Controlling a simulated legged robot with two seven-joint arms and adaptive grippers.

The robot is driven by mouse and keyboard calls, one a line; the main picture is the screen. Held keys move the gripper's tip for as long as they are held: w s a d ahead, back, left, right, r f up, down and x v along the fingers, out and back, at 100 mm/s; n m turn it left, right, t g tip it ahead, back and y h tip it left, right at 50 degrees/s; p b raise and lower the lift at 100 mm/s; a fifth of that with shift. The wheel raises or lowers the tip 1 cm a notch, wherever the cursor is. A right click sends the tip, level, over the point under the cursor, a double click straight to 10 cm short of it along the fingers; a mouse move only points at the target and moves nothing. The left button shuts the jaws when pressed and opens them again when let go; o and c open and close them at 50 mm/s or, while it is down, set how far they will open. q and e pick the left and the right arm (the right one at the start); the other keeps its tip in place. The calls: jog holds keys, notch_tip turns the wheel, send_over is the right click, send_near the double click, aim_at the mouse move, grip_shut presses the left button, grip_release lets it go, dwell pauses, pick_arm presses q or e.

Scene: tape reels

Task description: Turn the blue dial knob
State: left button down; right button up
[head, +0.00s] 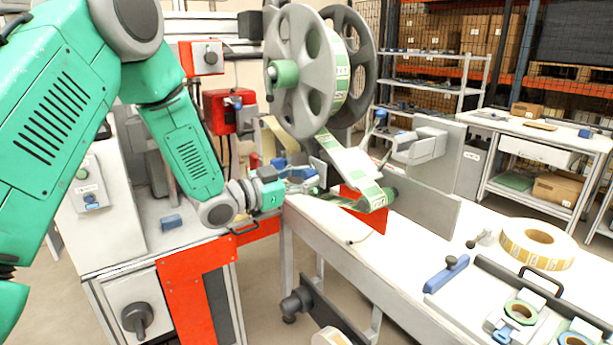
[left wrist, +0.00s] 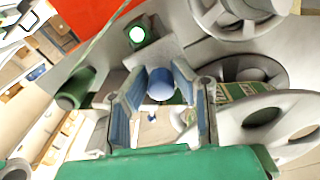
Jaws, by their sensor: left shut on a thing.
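The blue dial knob (left wrist: 161,84) is round and sits between the two blue-padded fingers of my left gripper (left wrist: 158,90) in the left wrist view. The gripper is shut on it. In the head view my left gripper (head: 298,179) reaches in from the left to the machine, below the large reel and beside the label strip. The knob cannot be made out in the head view, where the fingers and machine parts crowd together. My right gripper is not in view.
A large grey reel (head: 300,75) stands above my gripper, with a printed strip (head: 352,163) running down from it. A lit green button (left wrist: 137,34) is near the knob. A white bench (head: 400,255) extends right, holding a tape roll (head: 538,243) and a blue-handled tool (head: 446,273).

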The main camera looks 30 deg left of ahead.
pick_arm(q)
jog(key=c, duration=1.3)
grip_release()
jog(key=shift+r, duration=0.1)
jog(key=shift+c, duration=0.2)
jog(key=shift+s+a, duration=0.1)
jog(key=v, duration=1.1)
jog(key=shift+s+a, duration=0.2)
jog(key=shift+s, duration=0.1)
